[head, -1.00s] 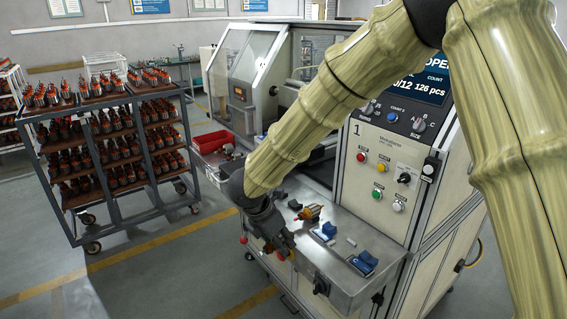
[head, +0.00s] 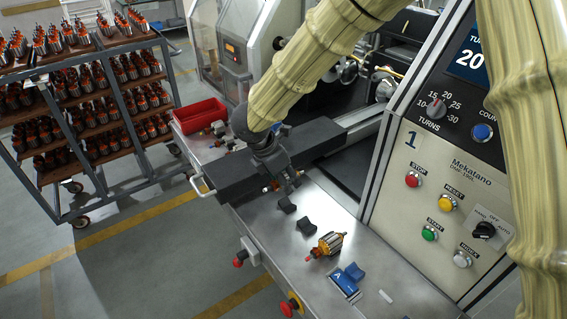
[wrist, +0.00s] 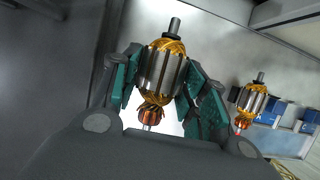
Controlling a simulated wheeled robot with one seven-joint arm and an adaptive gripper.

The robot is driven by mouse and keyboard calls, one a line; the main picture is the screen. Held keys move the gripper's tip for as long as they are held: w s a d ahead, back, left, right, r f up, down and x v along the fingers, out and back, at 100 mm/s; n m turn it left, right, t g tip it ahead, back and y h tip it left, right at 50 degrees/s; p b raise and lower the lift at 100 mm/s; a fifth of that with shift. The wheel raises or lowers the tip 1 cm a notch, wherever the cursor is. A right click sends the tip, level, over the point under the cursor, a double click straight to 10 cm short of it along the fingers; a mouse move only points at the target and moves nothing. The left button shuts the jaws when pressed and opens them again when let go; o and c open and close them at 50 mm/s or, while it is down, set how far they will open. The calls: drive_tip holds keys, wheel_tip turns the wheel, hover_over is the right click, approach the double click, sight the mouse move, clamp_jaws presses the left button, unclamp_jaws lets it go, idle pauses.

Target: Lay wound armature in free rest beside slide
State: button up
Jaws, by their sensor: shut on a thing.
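My gripper (head: 284,184) is over the metal bench, beside the dark slide (head: 225,178). In the wrist view its teal fingers (wrist: 160,88) are shut on an armature (wrist: 162,68) with a steel core, copper-coloured windings and an orange-brown commutator; its shaft points away from my palm. In the head view the held armature is mostly hidden by the gripper. Two small black rest blocks (head: 305,226) stand empty on the bench, just below the gripper in the picture. A second armature (head: 326,245) lies beyond them; it also shows in the wrist view (wrist: 251,103).
A red bin (head: 200,114) is at the bench's far end. The control panel (head: 440,190) rises at right. A rack of armatures (head: 85,100) stands left.

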drive_tip(key=shift+d, duration=0.1)
drive_tip(key=shift+s, duration=0.15)
wheel_tip(320, 180, down, 4)
drive_tip(key=shift+f+b, duration=0.15)
drive_tip(key=shift+b, duration=1)
drive_tip(key=shift+f, duration=0.3)
drive_tip(key=shift+s+f+b, duration=0.15)
drive_tip(key=shift+s+b, duration=0.15)
drive_tip(key=shift+b, duration=0.15)
drive_tip(key=shift+s+b, duration=0.3)
drive_tip(key=shift+s, duration=0.25)
drive_tip(key=shift+w+f, duration=0.5)
drive_tip(key=shift+w, duration=0.05)
drive_tip(key=shift+s+r, duration=0.2)
drive_tip(key=shift+s, duration=0.1)
drive_tip(key=shift+w+f, duration=0.2)
drive_tip(key=shift+s, duration=0.1)
